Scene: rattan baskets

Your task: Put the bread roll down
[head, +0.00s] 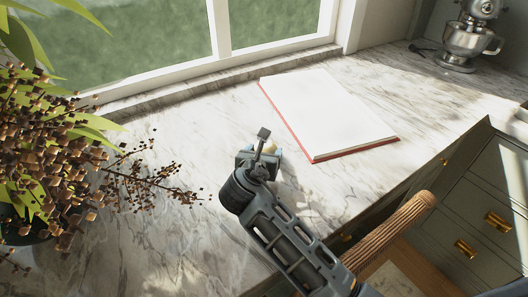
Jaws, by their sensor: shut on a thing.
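My gripper (264,153) is over the white marble counter (205,138), left of the open book. It is shut on the bread roll (268,147), of which only a small tan part shows between the fingers. The rest of the roll is hidden by the gripper. I cannot tell whether the roll touches the counter.
A large open book (325,110) with blank pages and a red edge lies to the right. A leafy plant with brown sprigs (70,150) fills the left. A stand mixer (470,38) stands at the back right. Bare counter lies around my gripper.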

